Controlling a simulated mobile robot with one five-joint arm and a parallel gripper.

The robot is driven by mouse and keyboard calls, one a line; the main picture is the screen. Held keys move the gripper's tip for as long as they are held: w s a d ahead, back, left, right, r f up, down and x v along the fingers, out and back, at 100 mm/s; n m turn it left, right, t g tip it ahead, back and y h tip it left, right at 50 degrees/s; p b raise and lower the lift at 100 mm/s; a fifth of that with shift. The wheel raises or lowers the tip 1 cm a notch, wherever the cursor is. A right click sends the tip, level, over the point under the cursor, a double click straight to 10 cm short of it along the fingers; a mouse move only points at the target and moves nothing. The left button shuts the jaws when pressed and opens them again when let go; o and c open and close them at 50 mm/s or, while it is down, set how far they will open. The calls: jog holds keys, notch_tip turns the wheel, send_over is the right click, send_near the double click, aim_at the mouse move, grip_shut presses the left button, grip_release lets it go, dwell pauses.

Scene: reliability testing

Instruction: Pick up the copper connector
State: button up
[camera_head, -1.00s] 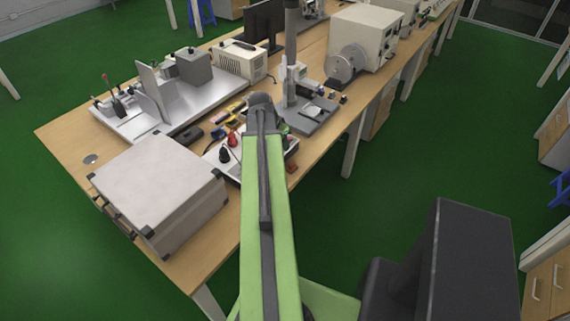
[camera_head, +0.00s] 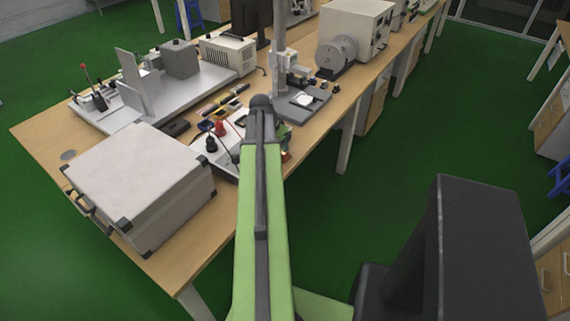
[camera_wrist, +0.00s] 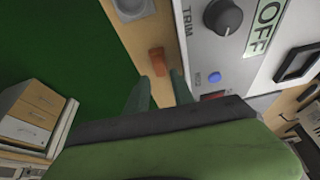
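The copper connector (camera_wrist: 157,61) is a small reddish-brown block in the wrist view. It lies on the wooden bench strip beside a grey panel. My gripper (camera_wrist: 160,76) is open, with its two grey-green fingers apart and nothing between them. In the picture, the connector sits just past the fingertips, roughly in line with the gap. I cannot tell the exact distance or height. In the head view my green arm reaches over the bench, and its far end hides the gripper. I cannot surely make out the connector there.
The panel (camera_wrist: 208,48) with a black knob and blue button stands close by the right finger. A grey round-holed part (camera_wrist: 130,8) lies beyond the connector. In the head view, a large white case (camera_head: 140,180) stands left of my arm. Green floor (camera_head: 410,150) lies open to the right.

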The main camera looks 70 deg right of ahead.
aim_at(285, 155)
jog(key=b+x, duration=0.5)
jog(key=shift+f, duration=0.15)
jog(key=shift+r, duration=0.2)
jog(key=shift+c, duration=0.3)
grip_shut()
